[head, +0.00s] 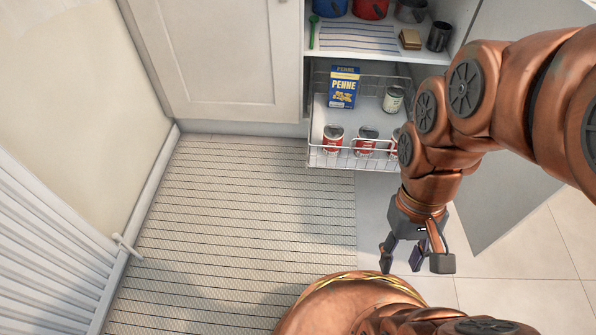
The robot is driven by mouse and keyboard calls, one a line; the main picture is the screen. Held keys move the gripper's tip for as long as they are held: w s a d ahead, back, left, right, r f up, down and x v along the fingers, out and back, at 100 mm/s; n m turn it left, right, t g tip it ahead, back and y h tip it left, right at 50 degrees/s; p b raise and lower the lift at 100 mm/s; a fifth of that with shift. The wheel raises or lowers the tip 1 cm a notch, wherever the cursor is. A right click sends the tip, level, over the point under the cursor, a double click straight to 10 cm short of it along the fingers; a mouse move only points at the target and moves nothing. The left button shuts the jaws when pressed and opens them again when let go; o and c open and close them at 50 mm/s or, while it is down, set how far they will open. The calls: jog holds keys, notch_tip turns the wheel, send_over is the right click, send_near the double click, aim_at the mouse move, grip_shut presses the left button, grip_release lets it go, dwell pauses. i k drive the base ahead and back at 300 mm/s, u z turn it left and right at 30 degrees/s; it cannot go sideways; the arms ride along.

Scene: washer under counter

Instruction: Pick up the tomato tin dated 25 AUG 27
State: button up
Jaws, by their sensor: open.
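Three red-labelled tins stand in a row at the front of a wire pull-out basket (331,159): a left tin (333,140), a middle tin (366,142) and a right tin (394,146). My arm partly hides the right tin. I cannot read any date on them. My gripper (414,264) is open and empty, pointing down over the floor. It appears in front of the basket, below and right of the tins in the picture, apart from them.
Behind the tins in the basket stand a blue penne box (343,88) and a pale-labelled tin (393,100). The shelf above holds pots, a dark mug (438,37) and a striped cloth (358,37). An open cabinet door (505,185) is at right. A striped rug (235,220) lies clear at left.

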aim_at(333, 133)
jog(key=k, duration=0.35)
jog(key=u, duration=1.4)
jog(key=i, duration=0.55)
jog(key=u, duration=0.1)
